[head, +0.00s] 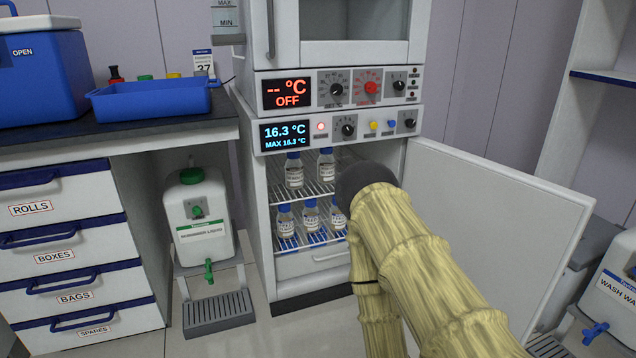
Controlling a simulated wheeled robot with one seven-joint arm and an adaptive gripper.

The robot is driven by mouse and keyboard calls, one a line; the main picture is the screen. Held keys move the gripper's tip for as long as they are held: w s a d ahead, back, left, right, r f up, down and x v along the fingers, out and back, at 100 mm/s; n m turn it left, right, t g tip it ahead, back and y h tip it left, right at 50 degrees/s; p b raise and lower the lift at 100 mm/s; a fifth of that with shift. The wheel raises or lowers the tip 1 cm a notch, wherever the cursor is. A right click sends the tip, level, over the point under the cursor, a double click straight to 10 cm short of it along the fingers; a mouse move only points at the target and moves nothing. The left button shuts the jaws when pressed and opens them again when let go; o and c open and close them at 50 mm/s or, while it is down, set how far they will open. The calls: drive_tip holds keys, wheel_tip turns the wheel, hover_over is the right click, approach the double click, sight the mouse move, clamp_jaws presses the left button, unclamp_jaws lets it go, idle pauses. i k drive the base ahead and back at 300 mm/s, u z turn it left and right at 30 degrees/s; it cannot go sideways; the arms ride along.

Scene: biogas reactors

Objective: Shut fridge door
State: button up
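The fridge (262,212) is a white cabinet under an oven-like unit, with a display reading 16.3 °C. Its door (505,215) stands wide open, swung out to the right with its inner face showing. Bottles with blue caps (294,170) stand on the wire shelves inside. My arm, pale yellow with a bamboo-like surface, reaches up from the lower right in front of the opening and covers part of the door and interior. Its visible far end is a dark rounded part before the shelves. The fingers of my gripper do not show.
A counter (120,138) with labelled drawers holds a blue tray (150,103) and a blue cool box (40,75). A white jerrycan (200,215) stands left of the fridge. A wash-water container (615,290) and shelving (575,110) stand right of the door.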

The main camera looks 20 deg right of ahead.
sight(515, 233)
drive_tip(key=u, duration=0.05)
drive_tip(key=k, duration=0.5)
drive_tip(key=z, duration=0.75)
drive_tip(key=i, duration=1.05)
drive_tip(key=u, duration=0.35)
